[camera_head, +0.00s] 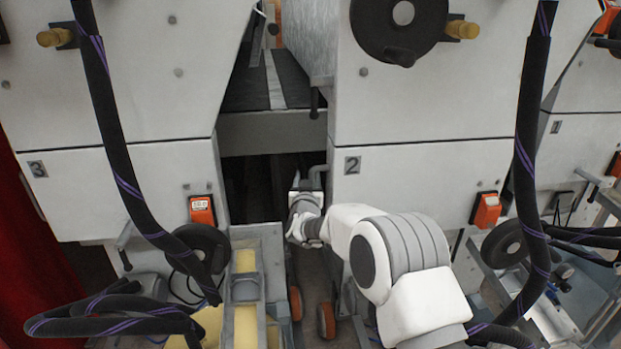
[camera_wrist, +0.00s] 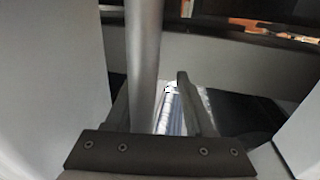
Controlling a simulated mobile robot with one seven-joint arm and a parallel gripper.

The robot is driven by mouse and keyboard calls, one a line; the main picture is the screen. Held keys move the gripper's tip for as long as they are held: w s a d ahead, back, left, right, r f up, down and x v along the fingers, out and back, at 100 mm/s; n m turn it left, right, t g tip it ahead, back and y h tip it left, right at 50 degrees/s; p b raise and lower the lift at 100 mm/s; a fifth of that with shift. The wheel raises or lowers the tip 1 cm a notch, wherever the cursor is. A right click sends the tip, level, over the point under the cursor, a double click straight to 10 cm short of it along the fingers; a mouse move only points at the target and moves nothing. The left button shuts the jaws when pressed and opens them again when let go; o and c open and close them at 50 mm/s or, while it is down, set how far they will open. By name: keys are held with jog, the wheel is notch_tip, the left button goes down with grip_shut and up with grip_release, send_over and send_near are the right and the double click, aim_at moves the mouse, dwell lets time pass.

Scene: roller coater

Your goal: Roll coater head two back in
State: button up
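Coater head two is the white machine block with the "2" plate (camera_head: 352,165), right of the dark central gap. A grey bent handle bar (camera_head: 319,170) sticks out at its left edge. My gripper (camera_head: 308,186) is at this bar, in front of the gap; its fingertips are small and partly hidden here. In the wrist view my gripper's fingers (camera_wrist: 158,108) stand apart. A grey round bar (camera_wrist: 143,60) runs down beside the left finger, with space between it and the right finger. I cannot tell whether the bar touches the left finger.
The block with the "3" plate (camera_head: 38,169) stands left of the gap. A yellow-grey rail unit (camera_head: 245,290) and orange-rimmed wheels (camera_head: 326,320) are low in front. Black hoses (camera_head: 115,140) hang at left and right. Orange switch boxes (camera_head: 202,210) sit on the fronts.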

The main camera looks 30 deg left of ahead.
jog(key=shift+w+d, duration=0.15)
jog(key=shift+d, duration=0.05)
jog(key=p+v, duration=0.4)
jog(key=v, duration=1.3)
jog(key=shift+s, duration=0.2)
